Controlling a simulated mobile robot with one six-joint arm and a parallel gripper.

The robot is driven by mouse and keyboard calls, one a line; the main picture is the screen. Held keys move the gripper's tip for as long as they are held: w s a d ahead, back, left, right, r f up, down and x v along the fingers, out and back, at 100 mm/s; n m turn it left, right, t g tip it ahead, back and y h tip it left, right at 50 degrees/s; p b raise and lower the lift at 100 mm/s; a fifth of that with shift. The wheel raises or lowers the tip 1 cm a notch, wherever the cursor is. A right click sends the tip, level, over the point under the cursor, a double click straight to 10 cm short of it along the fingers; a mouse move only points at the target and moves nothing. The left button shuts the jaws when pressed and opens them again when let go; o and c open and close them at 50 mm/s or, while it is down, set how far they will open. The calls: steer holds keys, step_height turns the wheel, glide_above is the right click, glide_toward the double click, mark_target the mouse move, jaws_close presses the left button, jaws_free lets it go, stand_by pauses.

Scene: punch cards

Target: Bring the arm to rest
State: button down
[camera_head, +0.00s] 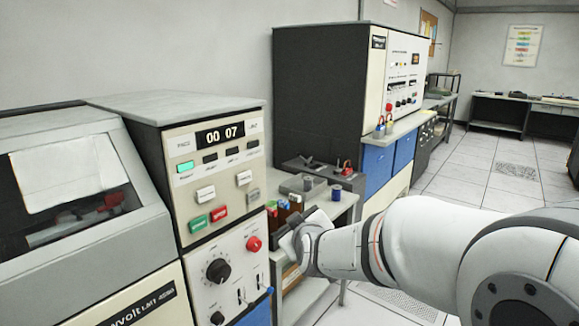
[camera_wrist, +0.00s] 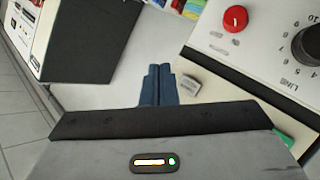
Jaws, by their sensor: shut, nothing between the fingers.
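My arm reaches in from the lower right in the head view, stretched leftward toward the control panel. My gripper (camera_wrist: 159,70) shows in the wrist view with its two blue fingers together and nothing between them. In the head view the dark gripper body (camera_head: 316,217) is in front of the small side table, near the panel's right edge; its fingertips cannot be made out there. The control panel (camera_head: 205,165) has a display reading 00 07, a lit green indicator, green and red buttons, a red knob (camera_head: 253,243) and a black dial (camera_head: 217,271).
A machine with a sloped clear cover (camera_head: 70,180) stands at the left. The side table (camera_head: 346,210) holds small coloured items and a blue cylinder (camera_head: 337,192). A tall dark cabinet (camera_head: 320,95) stands behind. Tiled floor (camera_head: 478,165) is open at the right.

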steer(key=s+d+f+m+g+h+p, duration=0.1)
steer(key=s+d+m+g, duration=0.3)
steer(key=s, duration=1)
steer(key=s+d+f+m+g+h+p, duration=0.1)
steer(key=s+d+f+m+g+p, duration=0.1)
steer(key=s+d+m+g+p, duration=0.2)
steer(key=s+d+g, duration=0.3)
steer(key=s+d, duration=0.3)
steer(key=s, duration=0.4)
steer(key=shift+s+d+m+g+h, duration=0.2)
steer(key=shift+m+g+h, duration=0.1)
steer(key=shift+m+h, duration=0.1)
